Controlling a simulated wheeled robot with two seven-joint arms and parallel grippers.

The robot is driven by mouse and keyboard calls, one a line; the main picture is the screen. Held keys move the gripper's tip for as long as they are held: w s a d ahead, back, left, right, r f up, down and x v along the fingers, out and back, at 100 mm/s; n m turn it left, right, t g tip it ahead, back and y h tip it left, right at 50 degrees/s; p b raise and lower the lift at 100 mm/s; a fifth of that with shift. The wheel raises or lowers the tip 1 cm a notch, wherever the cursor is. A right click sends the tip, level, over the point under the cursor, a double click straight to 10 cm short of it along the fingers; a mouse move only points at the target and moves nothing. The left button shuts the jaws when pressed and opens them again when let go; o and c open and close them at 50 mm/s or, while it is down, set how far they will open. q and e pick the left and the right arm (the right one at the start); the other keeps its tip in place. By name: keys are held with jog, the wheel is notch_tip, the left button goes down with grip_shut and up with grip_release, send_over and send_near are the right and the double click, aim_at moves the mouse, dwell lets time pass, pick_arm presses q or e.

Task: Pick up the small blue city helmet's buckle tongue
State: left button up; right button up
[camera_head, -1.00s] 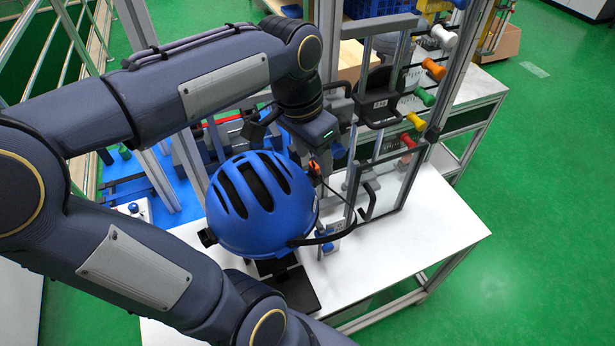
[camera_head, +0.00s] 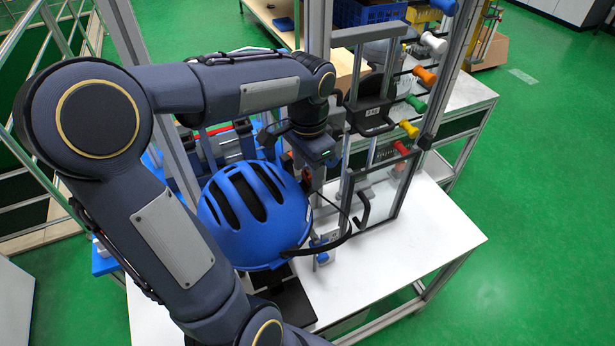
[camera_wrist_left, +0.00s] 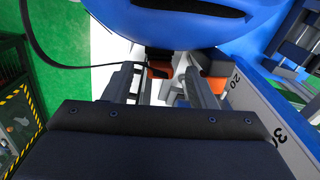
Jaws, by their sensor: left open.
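The blue city helmet (camera_head: 288,222) sits on a dark stand on the white table, with a black strap (camera_head: 346,236) curving off its right side. In the left wrist view the helmet (camera_wrist_left: 185,22) fills the top. My left gripper (camera_head: 308,180) points down close beside the helmet's right side. In the wrist view its open fingers (camera_wrist_left: 162,88) stand either side of a small black and orange piece (camera_wrist_left: 159,70), apparently the buckle tongue, just under the helmet. In the head view only a small orange-red spot shows there. My right gripper is not in view.
A clear panel in a metal frame (camera_head: 408,195) with a black handle stands right of the helmet. Several coloured knobs (camera_head: 424,77) line the frame above. A second orange part (camera_wrist_left: 214,80) lies beside the right finger. The table's front right (camera_head: 420,250) is clear.

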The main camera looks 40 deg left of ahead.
pick_arm(q)
jog(key=c, duration=0.9)
jog(key=shift+o, duration=0.2)
jog(key=shift+r, duration=0.1)
